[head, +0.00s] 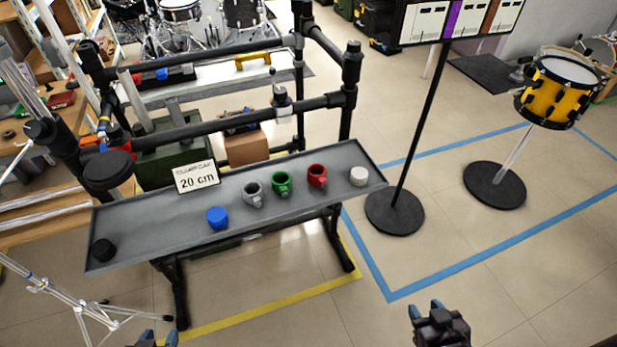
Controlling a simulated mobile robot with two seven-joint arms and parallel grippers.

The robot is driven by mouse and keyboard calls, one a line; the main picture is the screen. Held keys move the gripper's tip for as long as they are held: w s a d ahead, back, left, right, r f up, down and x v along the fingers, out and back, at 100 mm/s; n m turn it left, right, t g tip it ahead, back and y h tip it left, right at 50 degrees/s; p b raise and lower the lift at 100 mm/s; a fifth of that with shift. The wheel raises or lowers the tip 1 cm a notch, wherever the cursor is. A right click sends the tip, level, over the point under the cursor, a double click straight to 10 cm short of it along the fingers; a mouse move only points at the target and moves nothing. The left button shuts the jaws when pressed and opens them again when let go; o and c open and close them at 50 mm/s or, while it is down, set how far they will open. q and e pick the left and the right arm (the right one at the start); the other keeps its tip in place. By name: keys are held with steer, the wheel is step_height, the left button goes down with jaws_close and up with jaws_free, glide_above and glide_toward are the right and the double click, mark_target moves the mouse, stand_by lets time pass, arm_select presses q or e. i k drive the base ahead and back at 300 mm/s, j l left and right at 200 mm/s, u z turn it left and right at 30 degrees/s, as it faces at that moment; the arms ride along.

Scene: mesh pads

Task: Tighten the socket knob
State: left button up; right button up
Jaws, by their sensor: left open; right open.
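A small silver fitting (282,97) with a thin upright post sits on the front black bar of the rack; it may carry the socket knob, but it is too small to tell. On the grey tray (150,233) stand a grey clamp-like piece (252,195), a green one (281,184) and a red one (317,176). A blue round cap (217,217), a white one (358,176) and a black one (102,250) also lie there. My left gripper (158,338) is open at the bottom edge, mostly cut off. My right gripper (425,308) is open and empty, well apart from the tray.
The black pipe rack (230,124) rises behind the tray. A sign stand base (394,211) and a yellow drum (556,92) are to the right. A chrome tripod (75,300) is lower left. Floor at lower right is clear.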

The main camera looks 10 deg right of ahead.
mark_target(35, 129)
steer(key=u, duration=1.3)
